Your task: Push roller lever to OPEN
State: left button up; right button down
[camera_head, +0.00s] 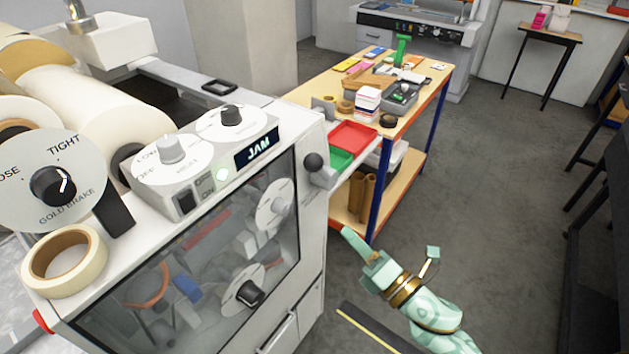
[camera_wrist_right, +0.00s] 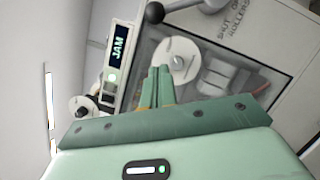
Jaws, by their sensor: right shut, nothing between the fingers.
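The roller lever (camera_head: 314,163) has a black ball knob and a grey hub. It is on the upper right corner of the white machine (camera_head: 311,233), whose display (camera_head: 257,152) reads JAM. In the right wrist view the knob (camera_wrist_right: 154,13) is at the top edge, beside a label (camera_wrist_right: 236,20) about the rollers, shown turned and partly cut off. My right gripper (camera_head: 348,236) is shut and empty, below and right of the lever and apart from it. Its closed fingers (camera_wrist_right: 160,74) point toward the machine's front in the wrist view. My left gripper is not in view.
A glass door (camera_head: 205,265) covers the machine's front, with dials and loose items behind it. A wooden bench (camera_head: 330,88) with trays and tools stands behind the lever. A tape roll (camera_head: 92,262) sits at the left. Grey floor (camera_head: 500,200) is open at right.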

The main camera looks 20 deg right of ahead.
jog(key=d+r+p+x, duration=0.1)
jog(key=p+x, duration=0.3)
jog(key=x, duration=0.9)
jog(key=shift+w+d, duration=0.35)
jog(key=shift+d, duration=0.4)
jog(key=shift+r, duration=0.15)
